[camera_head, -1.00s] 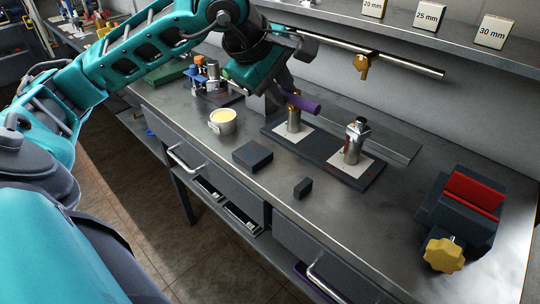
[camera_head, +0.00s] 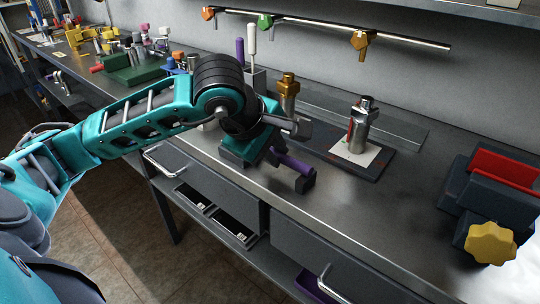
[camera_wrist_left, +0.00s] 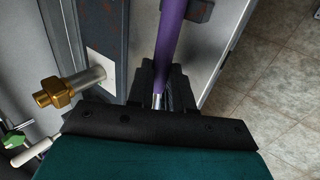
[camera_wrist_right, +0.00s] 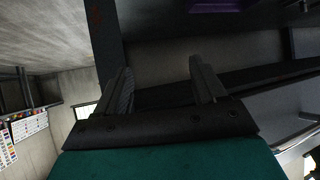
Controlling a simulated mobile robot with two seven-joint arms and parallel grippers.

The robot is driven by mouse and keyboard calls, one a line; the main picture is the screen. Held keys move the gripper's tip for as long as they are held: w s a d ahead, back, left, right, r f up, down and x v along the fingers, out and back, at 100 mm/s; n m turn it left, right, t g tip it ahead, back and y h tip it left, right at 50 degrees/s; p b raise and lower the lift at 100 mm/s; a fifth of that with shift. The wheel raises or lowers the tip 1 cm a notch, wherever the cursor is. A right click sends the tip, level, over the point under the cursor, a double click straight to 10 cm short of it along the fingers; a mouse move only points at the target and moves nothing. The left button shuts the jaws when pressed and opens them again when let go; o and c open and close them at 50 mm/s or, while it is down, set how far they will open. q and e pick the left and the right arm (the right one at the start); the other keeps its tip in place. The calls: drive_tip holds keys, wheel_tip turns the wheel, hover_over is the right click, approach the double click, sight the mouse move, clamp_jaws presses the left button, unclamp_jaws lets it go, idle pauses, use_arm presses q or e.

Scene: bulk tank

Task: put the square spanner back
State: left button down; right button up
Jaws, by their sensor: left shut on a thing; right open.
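My left gripper (camera_head: 272,152) is shut on a purple-handled spanner (camera_head: 294,163) near the front edge of the bench. In the left wrist view its purple handle (camera_wrist_left: 171,42) points away from the jaws, with a bit of bright metal shank between the fingers (camera_wrist_left: 160,92). The tip is hidden, so its shape cannot be told. A grey block holder (camera_head: 256,80) at the back has a purple-handled tool and a white-handled tool standing upright. My right gripper (camera_wrist_right: 160,82) is open and empty in its wrist view; it is not in the head view.
A brass fitting (camera_head: 288,92) and a steel fitting (camera_head: 361,125) stand behind on the dark base (camera_head: 372,170). A vise (camera_head: 490,205) is at right. Coloured keys hang on a wall rail (camera_head: 310,26).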

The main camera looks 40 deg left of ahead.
use_arm(q)
drive_tip(key=shift+r, duration=0.15)
drive_tip(key=shift+d, duration=0.1)
drive_tip(key=shift+f, duration=0.25)
drive_tip(key=c, duration=1)
unclamp_jaws()
drive_tip(key=shift+r, duration=0.15)
